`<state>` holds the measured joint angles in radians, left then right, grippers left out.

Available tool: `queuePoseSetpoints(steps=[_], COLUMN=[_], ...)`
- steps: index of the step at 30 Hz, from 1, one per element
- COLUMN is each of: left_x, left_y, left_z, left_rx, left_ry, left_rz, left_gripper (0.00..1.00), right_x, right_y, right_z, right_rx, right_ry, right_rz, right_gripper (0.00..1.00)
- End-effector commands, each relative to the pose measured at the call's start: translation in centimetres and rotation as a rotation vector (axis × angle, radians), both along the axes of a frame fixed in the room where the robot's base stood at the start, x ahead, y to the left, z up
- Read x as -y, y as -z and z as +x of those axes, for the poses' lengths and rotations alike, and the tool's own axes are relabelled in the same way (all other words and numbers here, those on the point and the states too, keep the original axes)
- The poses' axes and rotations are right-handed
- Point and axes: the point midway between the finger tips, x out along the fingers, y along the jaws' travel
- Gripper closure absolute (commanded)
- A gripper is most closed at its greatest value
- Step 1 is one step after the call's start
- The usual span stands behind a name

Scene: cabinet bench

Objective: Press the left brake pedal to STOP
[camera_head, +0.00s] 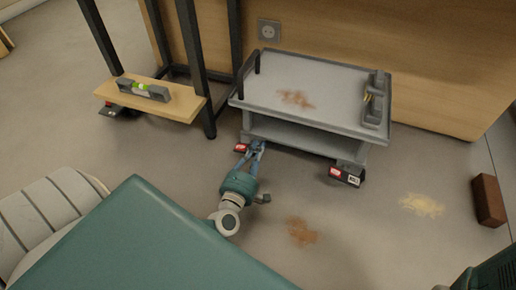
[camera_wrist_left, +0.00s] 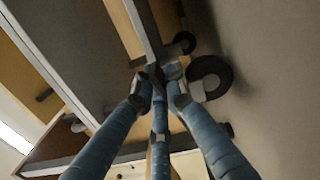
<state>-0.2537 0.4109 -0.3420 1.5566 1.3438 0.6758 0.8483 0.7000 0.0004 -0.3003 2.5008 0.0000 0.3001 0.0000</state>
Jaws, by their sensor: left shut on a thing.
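The grey cart (camera_head: 310,92) stands against the wooden bench front. Its left brake pedal is at the cart's lower left corner, beside a red label (camera_head: 241,147); another red and dark label (camera_head: 345,176) marks the right corner. My left gripper (camera_head: 257,147) reaches low to the left corner, just right of the red label. In the left wrist view its blue fingers (camera_wrist_left: 160,82) close together on a small dark piece, which looks like the left brake pedal. Dark caster wheels (camera_wrist_left: 210,77) are close by. The fingers hide most of the pedal, so its tilt cannot be told.
A wooden shelf (camera_head: 165,100) with a spirit level (camera_head: 144,90) stands left of the cart. A brown brick (camera_head: 488,201) lies at the right. The floor between has brown (camera_head: 301,231) and yellow (camera_head: 421,205) stains and is otherwise clear.

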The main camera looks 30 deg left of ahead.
Motion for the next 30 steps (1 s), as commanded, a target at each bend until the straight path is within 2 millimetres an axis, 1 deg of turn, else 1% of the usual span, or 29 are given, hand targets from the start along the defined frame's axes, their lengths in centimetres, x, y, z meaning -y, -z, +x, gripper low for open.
queuePoseSetpoints(steps=[3,10,11,12,13,14,23,26,30], left_x=[0.1,0.1,0.1,0.1,0.1,0.1,0.1,0.3,0.8], left_y=[0.0,0.0,0.0,0.0,0.0,0.0,0.0,0.1,0.2], left_z=[-0.1,0.0,0.0,0.0,0.0,0.0,-0.2,-1.0,-3.3], left_rx=[0.005,0.005,0.005,0.005,0.005,0.005,0.005,0.004,0.002], left_ry=[0.001,0.001,0.001,0.001,0.001,0.001,0.001,0.001,0.001], left_rz=[-0.027,-0.029,-0.029,-0.029,-0.028,-0.028,-0.025,-0.026,-0.027], left_gripper=[1.00,1.00,0.86,0.78,0.72,0.69,0.69,0.69,0.69], right_x=[0.0,0.0,0.0,0.0,0.0,0.0,0.0,0.0,0.0], right_y=[-0.1,-0.1,-0.1,-0.1,-0.1,-0.1,-0.1,-0.1,-0.1], right_z=[0.0,0.0,0.0,0.0,0.0,0.0,0.2,0.2,0.1], right_rx=[0.000,0.000,-0.001,-0.001,-0.001,-0.001,-0.005,-0.003,-0.002], right_ry=[0.000,0.001,0.001,0.001,0.001,0.001,0.000,0.000,0.000], right_rz=[0.000,0.000,0.000,0.000,0.000,0.000,0.002,0.001,0.001], right_gripper=[0.60,0.60,0.60,0.60,0.60,0.60,0.60,0.60,0.60])
